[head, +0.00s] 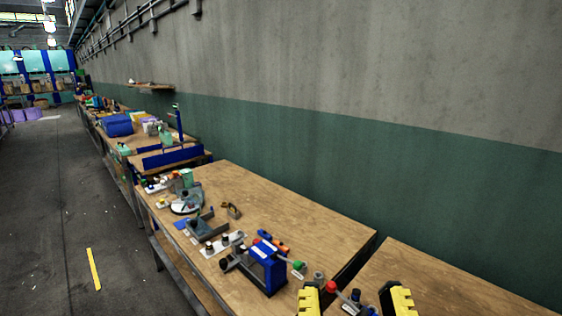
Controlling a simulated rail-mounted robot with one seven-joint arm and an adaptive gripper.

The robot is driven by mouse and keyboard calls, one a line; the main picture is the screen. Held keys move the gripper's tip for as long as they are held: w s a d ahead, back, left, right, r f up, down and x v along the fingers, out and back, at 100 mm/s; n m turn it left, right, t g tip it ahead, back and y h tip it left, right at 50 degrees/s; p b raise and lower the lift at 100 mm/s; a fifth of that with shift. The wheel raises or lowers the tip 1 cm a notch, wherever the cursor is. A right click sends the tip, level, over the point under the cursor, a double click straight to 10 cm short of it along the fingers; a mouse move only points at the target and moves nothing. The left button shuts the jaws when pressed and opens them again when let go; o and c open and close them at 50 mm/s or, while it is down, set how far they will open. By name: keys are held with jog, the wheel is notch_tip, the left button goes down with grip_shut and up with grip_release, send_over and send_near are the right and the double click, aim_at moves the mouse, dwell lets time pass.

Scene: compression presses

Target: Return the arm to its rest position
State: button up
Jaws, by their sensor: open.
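My gripper (354,291) shows at the bottom edge of the head view, right of centre. Its two yellow and black fingers stand wide apart, and no object is held between them. The rest of my arm is out of the picture. Behind and between the fingers show a red ball knob (331,287) and small dark parts on the bench; how far the fingers are from them I cannot tell.
A wooden bench (300,212) carries a blue press (266,268), a grey fixture (204,225) and several small parts along its front. A gap separates it from another bench (440,281) at right. A wall runs behind; the left floor (60,220) is clear.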

notch_tip(320, 180, up, 34)
jog(key=p, duration=3.1)
jog(key=shift+r+p, duration=0.15)
jog(key=shift+p, duration=0.15)
jog(key=shift+w, duration=0.1)
